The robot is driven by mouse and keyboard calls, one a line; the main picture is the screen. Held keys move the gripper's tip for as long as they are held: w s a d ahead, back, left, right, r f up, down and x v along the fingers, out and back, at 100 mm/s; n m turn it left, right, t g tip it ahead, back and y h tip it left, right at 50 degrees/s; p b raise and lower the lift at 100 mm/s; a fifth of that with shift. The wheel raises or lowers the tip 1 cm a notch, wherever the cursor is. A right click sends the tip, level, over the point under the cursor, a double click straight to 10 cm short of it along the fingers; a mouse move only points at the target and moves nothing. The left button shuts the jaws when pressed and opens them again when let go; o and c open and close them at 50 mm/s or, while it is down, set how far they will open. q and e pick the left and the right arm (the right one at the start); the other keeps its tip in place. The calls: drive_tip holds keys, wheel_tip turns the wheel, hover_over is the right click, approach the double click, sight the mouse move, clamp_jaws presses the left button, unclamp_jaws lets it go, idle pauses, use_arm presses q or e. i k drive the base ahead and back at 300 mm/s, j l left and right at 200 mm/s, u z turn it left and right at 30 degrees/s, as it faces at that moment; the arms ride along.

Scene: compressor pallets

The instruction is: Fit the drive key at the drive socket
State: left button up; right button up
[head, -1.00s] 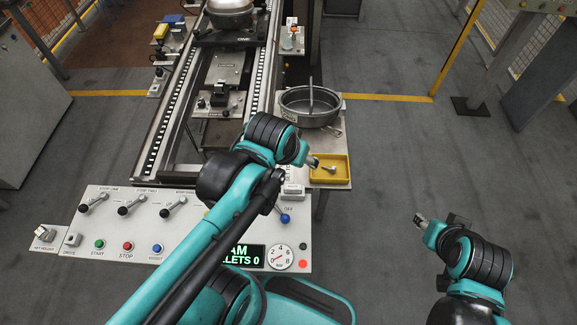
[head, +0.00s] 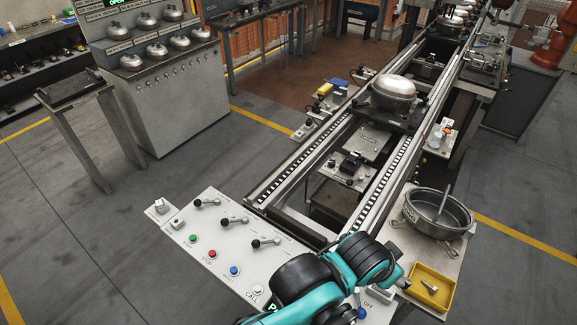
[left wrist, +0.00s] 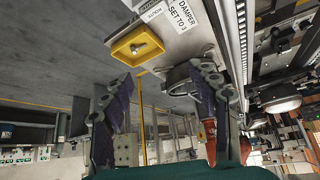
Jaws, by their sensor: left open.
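A small light metal piece, which looks like the drive key, stands on the key holder (head: 159,206) at the panel's far left corner. The drive socket (head: 177,224) is a small block just beside it on the panel. In the head view my left gripper (head: 404,283) is at the panel's right end, left of the yellow tray (head: 409,289), far from both, and mostly hidden by my arm. In the left wrist view its two dark fingers (left wrist: 163,80) are spread, with nothing between them. My right gripper is out of view.
The control panel (head: 212,278) carries levers and coloured buttons. The yellow tray holds a small metal part (head: 429,285), with a grey pan (head: 438,211) behind it. The conveyor (head: 285,181) runs away behind the panel. Floor left of the panel is clear.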

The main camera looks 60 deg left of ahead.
sight(160, 203)
drive_tip(key=k+j+u, duration=0.15)
drive_tip(key=k, duration=0.15)
drive_tip(key=k+j+u, duration=0.2)
drive_tip(key=k+l+u, duration=0.1)
drive_tip(key=u, duration=2.3)
